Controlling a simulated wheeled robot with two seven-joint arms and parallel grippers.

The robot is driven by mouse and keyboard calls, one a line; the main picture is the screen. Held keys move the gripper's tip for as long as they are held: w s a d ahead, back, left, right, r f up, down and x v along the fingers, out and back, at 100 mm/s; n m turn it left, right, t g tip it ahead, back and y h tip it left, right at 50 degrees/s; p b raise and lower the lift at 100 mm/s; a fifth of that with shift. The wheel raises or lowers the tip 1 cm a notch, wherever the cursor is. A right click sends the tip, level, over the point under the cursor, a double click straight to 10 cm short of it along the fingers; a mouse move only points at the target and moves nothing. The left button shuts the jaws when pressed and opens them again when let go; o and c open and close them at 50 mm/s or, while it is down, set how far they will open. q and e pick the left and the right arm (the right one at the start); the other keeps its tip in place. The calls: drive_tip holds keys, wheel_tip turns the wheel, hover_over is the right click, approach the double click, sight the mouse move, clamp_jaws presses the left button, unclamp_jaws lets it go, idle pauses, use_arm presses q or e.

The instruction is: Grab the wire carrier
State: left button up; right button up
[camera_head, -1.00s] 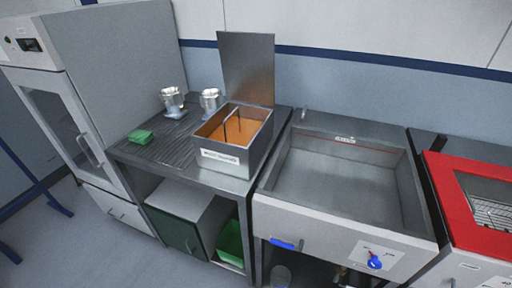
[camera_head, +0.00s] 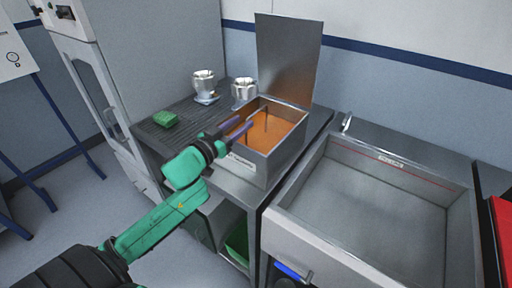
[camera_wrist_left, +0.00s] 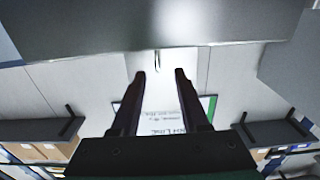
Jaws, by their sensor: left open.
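A square metal tank (camera_head: 277,152) with an orange interior (camera_head: 281,131) stands on the bench in the head view. Thin dark upright rods (camera_head: 266,118) show inside it; they may be part of the wire carrier, whose lower part I cannot make out. My left gripper (camera_head: 245,122) is open at the tank's left side, its fingers reaching over the near-left rim. In the left wrist view, the two dark fingers (camera_wrist_left: 156,72) are apart with nothing clearly between them. A thin hook-like wire (camera_wrist_left: 157,60) shows just beyond the tips. My right gripper is not in view.
A raised metal lid (camera_head: 288,58) stands behind the tank. Two shiny metal cups (camera_head: 204,84) and a green block (camera_head: 166,119) are on the bench to its left. A wide, empty-looking sink basin (camera_head: 365,205) is to the right, beside a red-edged unit (camera_head: 502,222).

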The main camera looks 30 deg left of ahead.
sight(265, 106)
use_arm(q)
drive_tip(key=w, duration=0.2)
drive_tip(key=w+p, duration=0.1)
drive_tip(key=w, duration=0.2)
drive_tip(key=w+d+p, duration=0.1)
drive_tip(key=w, duration=0.1)
drive_tip(key=shift+w+d, duration=0.1)
drive_tip(key=shift+w, duration=0.3)
drive_tip(key=shift+w+d+f, duration=0.1)
drive_tip(key=shift+w+f, duration=0.05)
drive_tip(key=shift+w, duration=0.15)
drive_tip(key=shift+s, duration=0.1)
clamp_jaws()
idle(0.5)
